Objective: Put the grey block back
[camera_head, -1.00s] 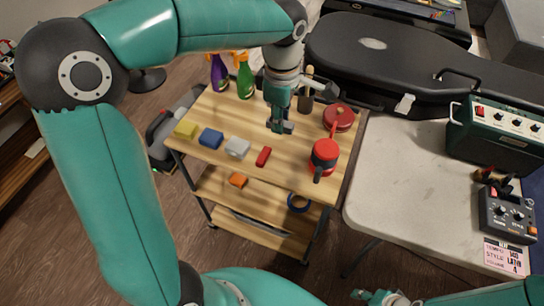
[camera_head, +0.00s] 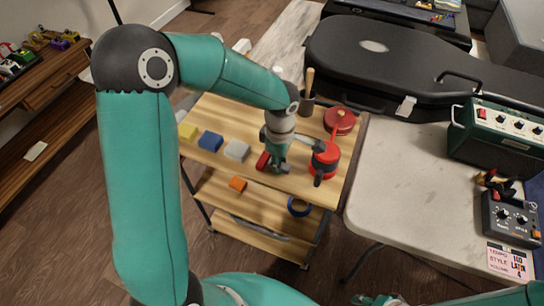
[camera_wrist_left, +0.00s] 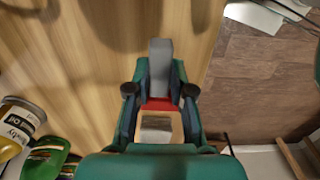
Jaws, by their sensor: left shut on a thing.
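My left gripper (camera_head: 276,165) is low over the front middle of the wooden cart top, just right of the red block (camera_head: 263,161). In the left wrist view its fingers are closed on a narrow grey block (camera_wrist_left: 160,62), which sticks out past the fingertips. The head view mostly hides this block, and I cannot tell whether it touches the wood. A light grey block (camera_head: 237,150) sits on the cart left of the red one. My right gripper (camera_head: 377,299) shows only partly at the bottom edge; its fingers are unclear.
On the cart, a blue block (camera_head: 210,141) and a yellow block (camera_head: 187,131) stand to the left. A red pot (camera_head: 325,160) is close on the right, with a round red lid (camera_head: 340,121) behind.

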